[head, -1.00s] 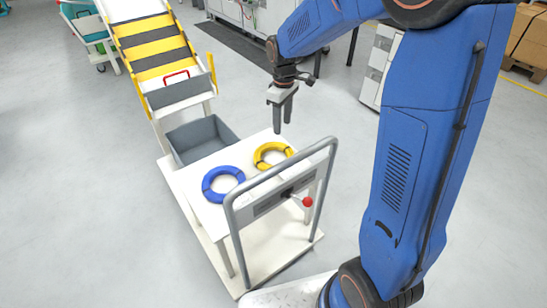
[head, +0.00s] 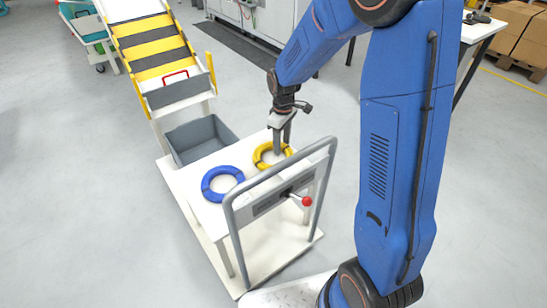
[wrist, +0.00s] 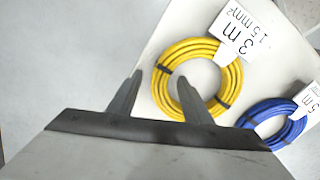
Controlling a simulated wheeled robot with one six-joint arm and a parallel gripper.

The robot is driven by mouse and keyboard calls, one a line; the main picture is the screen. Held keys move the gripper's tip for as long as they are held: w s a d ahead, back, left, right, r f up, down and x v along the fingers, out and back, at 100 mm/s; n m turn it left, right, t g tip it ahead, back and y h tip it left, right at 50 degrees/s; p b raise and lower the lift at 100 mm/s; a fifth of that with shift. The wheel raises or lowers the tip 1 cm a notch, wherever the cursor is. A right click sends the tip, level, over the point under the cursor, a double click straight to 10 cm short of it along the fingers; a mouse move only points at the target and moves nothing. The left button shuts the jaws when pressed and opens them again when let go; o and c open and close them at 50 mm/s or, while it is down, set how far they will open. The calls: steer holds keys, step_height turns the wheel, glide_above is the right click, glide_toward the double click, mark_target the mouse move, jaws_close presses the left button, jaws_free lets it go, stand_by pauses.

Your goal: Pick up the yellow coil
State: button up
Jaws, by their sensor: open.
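The yellow coil (head: 264,160) lies flat on the white cart top, near its right edge in the head view. In the wrist view the yellow coil (wrist: 233,72) has dark ties and a white tag (wrist: 231,32) reading "3 m". My gripper (head: 281,150) is over the coil's right side and partly covers it.
A blue coil (head: 222,184) lies beside the yellow one, tagged in the wrist view. The cart's grey handle (head: 280,180) with a red knob (head: 306,201) rises in front. A grey bin (head: 201,139) sits behind the coils, below a yellow-striped ramp (head: 152,46).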

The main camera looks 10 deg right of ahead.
steer(key=shift+c, duration=0.7)
jaws_close()
steer(key=shift+r, duration=0.1)
step_height(320, 180, up, 10)
